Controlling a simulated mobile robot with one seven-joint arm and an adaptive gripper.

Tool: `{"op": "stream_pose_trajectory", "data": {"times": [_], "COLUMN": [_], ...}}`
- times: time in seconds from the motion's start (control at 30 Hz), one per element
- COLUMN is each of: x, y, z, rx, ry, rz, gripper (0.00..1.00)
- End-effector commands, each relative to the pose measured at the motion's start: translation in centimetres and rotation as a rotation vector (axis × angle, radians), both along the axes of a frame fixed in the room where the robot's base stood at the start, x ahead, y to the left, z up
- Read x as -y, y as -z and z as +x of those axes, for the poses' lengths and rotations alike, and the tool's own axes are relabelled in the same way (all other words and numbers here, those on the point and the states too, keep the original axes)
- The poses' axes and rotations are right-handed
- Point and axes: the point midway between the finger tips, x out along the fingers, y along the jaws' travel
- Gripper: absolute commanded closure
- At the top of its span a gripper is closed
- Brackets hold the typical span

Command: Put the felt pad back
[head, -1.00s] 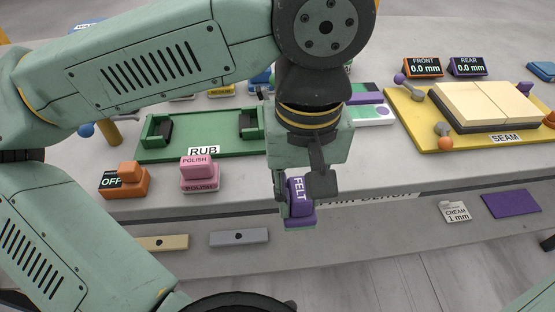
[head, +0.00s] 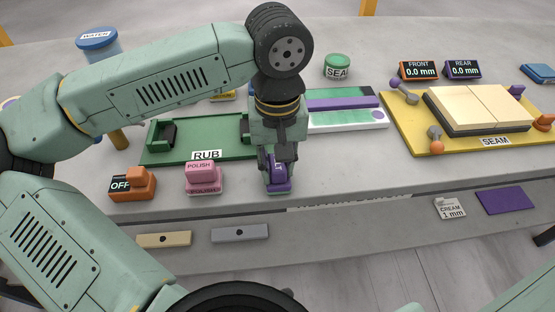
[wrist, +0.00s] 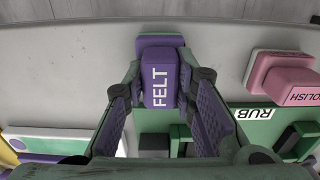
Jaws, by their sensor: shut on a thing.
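The felt pad (head: 278,185) is a purple block with a raised grip, marked FELT in the wrist view (wrist: 160,88). My gripper (head: 276,164) is shut on the pad's raised grip, with one finger on each side. The pad is upright at the front of the stone bench, just right of the pink polish pad (head: 203,178). I cannot tell whether its underside touches the stone. My fingers hide part of the pad and its label in the head view.
The green RUB fixture (head: 190,150) lies behind and left. An orange OFF switch (head: 133,184) stands left of the polish pad. The yellow SEAM board (head: 420,130) is at the right. Below the front edge lie a CREAM tag (head: 450,208) and a purple mat (head: 505,201).

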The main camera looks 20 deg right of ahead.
Motion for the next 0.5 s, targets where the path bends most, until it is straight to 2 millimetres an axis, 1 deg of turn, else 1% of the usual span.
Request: {"op": "stream_pose_trajectory", "data": {"times": [0.27, 0.3, 0.5], "x": [0.0, 0.0, -0.01], "y": [0.49, 0.29, 0.29], "z": [-0.01, -0.01, -0.02], "rx": [0.0, 0.0, 0.0], "ry": [0.0, 0.0, 0.0], "rz": [0.0, 0.001, 0.001], "gripper": [0.98, 0.73, 0.59]}}
